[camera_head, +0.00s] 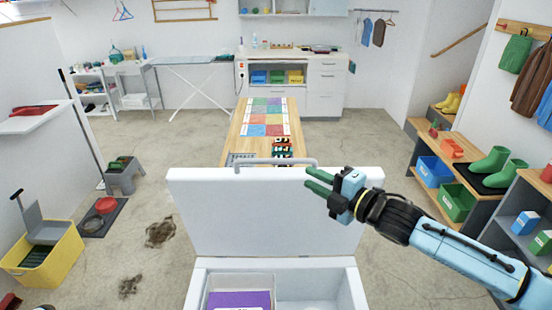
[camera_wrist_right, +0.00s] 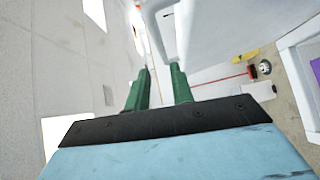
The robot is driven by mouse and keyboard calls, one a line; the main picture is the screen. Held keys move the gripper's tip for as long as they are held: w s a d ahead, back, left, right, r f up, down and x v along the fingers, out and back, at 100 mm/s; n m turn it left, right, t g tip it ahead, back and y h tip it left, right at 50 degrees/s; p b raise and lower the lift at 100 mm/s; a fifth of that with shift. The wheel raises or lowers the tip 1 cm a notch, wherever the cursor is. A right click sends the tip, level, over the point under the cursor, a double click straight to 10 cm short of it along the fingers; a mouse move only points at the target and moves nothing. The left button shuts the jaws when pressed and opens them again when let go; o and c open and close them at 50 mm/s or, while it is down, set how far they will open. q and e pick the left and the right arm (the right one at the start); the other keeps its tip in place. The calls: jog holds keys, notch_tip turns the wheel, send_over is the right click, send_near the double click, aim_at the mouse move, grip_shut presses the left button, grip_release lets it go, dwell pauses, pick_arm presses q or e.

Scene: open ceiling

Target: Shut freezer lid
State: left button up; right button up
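The white chest freezer (camera_head: 350,285) stands at the bottom middle of the head view, with its inside showing. Its lid (camera_head: 250,215) stands raised and upright behind the opening. A grey bar handle (camera_head: 276,162) runs along the lid's top edge. My right gripper (camera_head: 317,182) is at the lid's upper right corner, near the handle's right end. Its green fingers are apart with nothing seen between them. In the right wrist view the gripper (camera_wrist_right: 162,72) points towards the handle (camera_wrist_right: 150,12), with the lid (camera_wrist_right: 220,40) on the right. I cannot tell whether they touch. My left gripper is not in view.
A purple box (camera_head: 238,299) lies inside the freezer. A wooden table (camera_head: 234,135) with coloured squares stands beyond the lid. A shoe bench (camera_head: 430,160) with green boots is on the right, and a yellow crate (camera_head: 60,262) on the left. Open floor lies on both sides.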

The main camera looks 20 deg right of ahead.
aim_at(281, 163)
jog(key=p+x, duration=0.2)
jog(key=x, duration=1)
jog(key=shift+f, duration=0.1)
jog(key=shift+w, duration=0.1)
jog(key=shift+c, duration=0.2)
grip_shut()
